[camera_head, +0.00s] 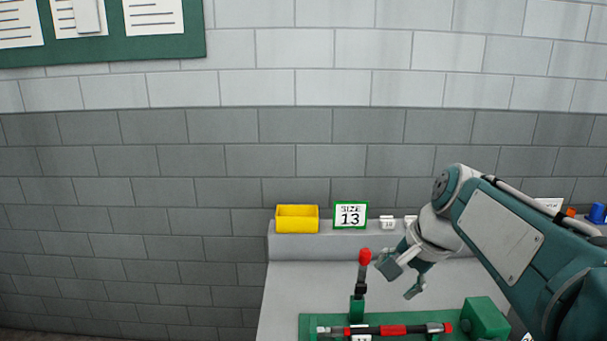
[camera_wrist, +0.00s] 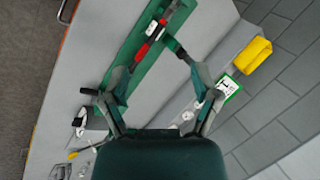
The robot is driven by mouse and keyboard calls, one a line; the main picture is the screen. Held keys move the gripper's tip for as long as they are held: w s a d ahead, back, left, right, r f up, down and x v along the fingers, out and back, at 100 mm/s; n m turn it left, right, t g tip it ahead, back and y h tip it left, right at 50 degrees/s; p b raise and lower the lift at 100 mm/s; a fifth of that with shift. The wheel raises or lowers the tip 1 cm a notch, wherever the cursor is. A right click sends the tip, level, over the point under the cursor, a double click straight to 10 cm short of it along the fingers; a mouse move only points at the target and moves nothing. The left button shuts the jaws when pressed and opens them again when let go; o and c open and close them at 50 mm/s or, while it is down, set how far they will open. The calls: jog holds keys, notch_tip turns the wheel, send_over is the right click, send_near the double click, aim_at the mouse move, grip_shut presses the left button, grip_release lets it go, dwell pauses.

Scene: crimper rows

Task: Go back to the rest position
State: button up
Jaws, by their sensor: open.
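My gripper (camera_head: 399,279) is open and empty in the head view, above the grey bench and right of an upright handle with a red tip (camera_head: 365,257). In the wrist view my gripper (camera_wrist: 160,85) has its two fingers spread wide. A red and black crimper (camera_head: 393,330) lies along a green fixture (camera_head: 485,318) at the front of the bench. The crimper also shows beyond the fingers in the wrist view (camera_wrist: 152,35). I see no contact between the fingers and the crimper.
A yellow bin (camera_head: 297,219) and a "SIZE 13" sign (camera_head: 350,215) stand on the ledge behind the bench (camera_head: 310,283). Small labels and a blue item (camera_head: 598,212) are further right. A brick wall closes the back. My arm covers the right side.

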jog(key=s+f+n+t+h, duration=0.1)
jog(key=s+f+n, duration=0.3)
jog(key=s, duration=0.5)
jog(key=s+f+n+t+h, duration=0.1)
jog(key=s+f+n, duration=0.3)
jog(key=s, duration=0.5)
jog(key=shift+f+n+h, duration=0.3)
jog(key=shift+n+h, duration=0.3)
jog(key=shift+a, duration=0.1)
dwell(0.3)
